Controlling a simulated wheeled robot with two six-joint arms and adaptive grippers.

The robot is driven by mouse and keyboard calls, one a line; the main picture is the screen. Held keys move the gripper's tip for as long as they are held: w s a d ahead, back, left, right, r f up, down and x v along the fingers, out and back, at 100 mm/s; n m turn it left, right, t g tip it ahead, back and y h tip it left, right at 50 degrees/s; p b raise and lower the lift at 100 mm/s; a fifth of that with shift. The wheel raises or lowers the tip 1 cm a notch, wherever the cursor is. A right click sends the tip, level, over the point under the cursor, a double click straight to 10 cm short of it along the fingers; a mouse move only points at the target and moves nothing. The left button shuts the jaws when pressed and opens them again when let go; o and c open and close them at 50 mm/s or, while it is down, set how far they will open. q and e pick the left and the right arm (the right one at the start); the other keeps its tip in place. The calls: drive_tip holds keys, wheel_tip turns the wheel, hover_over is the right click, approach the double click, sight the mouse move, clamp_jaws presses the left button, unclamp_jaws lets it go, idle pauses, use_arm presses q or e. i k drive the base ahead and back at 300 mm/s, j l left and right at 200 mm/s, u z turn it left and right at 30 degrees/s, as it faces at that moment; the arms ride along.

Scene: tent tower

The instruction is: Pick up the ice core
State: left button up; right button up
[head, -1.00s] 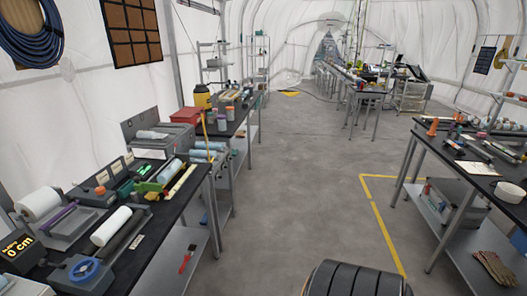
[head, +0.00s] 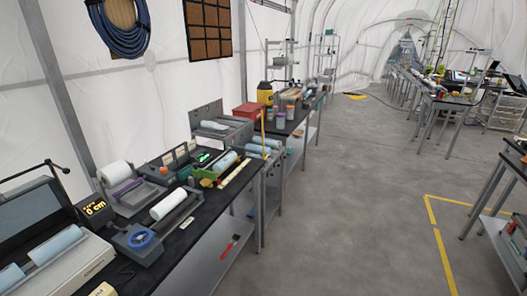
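Several pale cylinders that look like ice cores lie on the left bench (head: 191,228), and I cannot tell which one the task means. A light blue cylinder (head: 57,244) lies in a grey open-lidded device at the near left. Another light blue cylinder (head: 226,161) lies in a green holder farther along. More pale cylinders (head: 262,143) lie in a tray behind it. Neither of my grippers is in view.
The grey floor (head: 350,215) to the right is clear, with yellow tape and another table at the right edge.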

sight(255, 148)
drive_tip(key=u, duration=2.9)
drive_tip(key=z, duration=2.9)
drive_tip(key=i+l+z, duration=0.3)
drive_tip(key=i, duration=0.45)
drive_tip(key=i+z, duration=0.25)
drive_tip(key=i, duration=0.45)
drive_tip(key=i+u, duration=0.15)
drive_tip(key=i, duration=0.3)
drive_tip(key=i+l+u, duration=0.15)
drive_tip(key=i, duration=0.35)
drive_tip(key=i+l+u, duration=0.15)
drive_tip(key=i, duration=0.3)
